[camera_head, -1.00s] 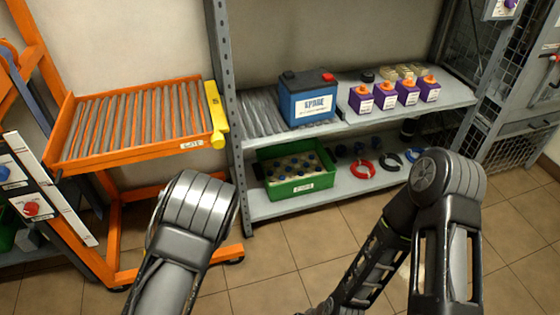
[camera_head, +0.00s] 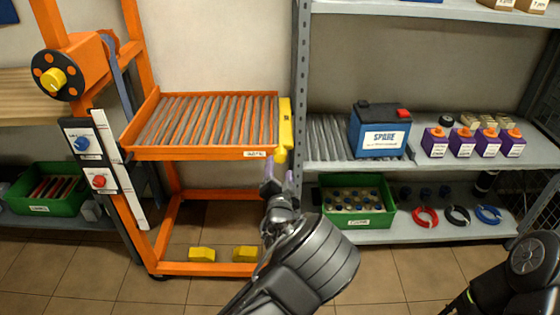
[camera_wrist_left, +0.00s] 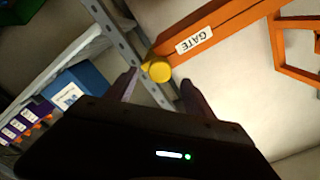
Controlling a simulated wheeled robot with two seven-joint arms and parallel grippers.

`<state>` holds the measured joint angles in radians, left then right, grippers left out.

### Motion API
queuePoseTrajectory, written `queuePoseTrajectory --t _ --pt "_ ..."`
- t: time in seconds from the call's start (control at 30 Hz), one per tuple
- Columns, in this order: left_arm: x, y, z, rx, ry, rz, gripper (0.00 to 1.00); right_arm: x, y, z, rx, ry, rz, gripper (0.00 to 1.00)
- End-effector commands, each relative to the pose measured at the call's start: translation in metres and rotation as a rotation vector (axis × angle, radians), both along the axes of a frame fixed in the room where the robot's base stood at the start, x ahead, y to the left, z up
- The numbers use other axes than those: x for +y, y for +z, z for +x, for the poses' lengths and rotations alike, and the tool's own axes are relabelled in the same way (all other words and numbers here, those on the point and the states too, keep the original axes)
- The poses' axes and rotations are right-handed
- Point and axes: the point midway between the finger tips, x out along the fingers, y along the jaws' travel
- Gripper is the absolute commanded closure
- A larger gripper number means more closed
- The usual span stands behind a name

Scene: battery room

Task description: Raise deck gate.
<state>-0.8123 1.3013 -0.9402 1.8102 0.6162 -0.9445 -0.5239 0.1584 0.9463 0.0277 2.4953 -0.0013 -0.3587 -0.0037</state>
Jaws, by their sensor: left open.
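The deck gate (camera_head: 285,125) is a yellow bar at the right end of the orange roller deck (camera_head: 180,153), above a label reading GATE. My left gripper (camera_head: 277,178) is open, just below the gate's lower end. In the left wrist view the gate's round yellow end (camera_wrist_left: 160,71) shows between the two open fingers (camera_wrist_left: 158,88), a little beyond their tips. I cannot tell whether they touch. The gripper is empty. My right gripper is not in view; only part of the right arm shows at the lower right.
A grey shelf post (camera_head: 299,90) stands close to the right of the gate. The shelf holds a blue SPARE battery (camera_head: 379,131), purple bottles and a green crate (camera_head: 357,205). Left are a yellow knob (camera_head: 53,79) and switches.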

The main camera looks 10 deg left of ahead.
Motion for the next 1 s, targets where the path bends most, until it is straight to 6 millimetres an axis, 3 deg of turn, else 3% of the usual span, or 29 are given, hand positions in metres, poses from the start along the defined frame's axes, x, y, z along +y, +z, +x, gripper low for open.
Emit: queuePoseTrajectory --t 0.3,0.67,1.0 --pt "0.011 -0.001 0.044 0.000 -0.001 0.001 0.39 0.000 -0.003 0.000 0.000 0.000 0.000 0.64" --pt "0.013 0.000 0.051 0.001 -0.001 0.001 0.39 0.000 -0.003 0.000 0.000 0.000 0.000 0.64" --pt "0.013 0.000 0.051 0.001 -0.001 0.001 0.66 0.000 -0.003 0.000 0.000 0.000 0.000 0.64"
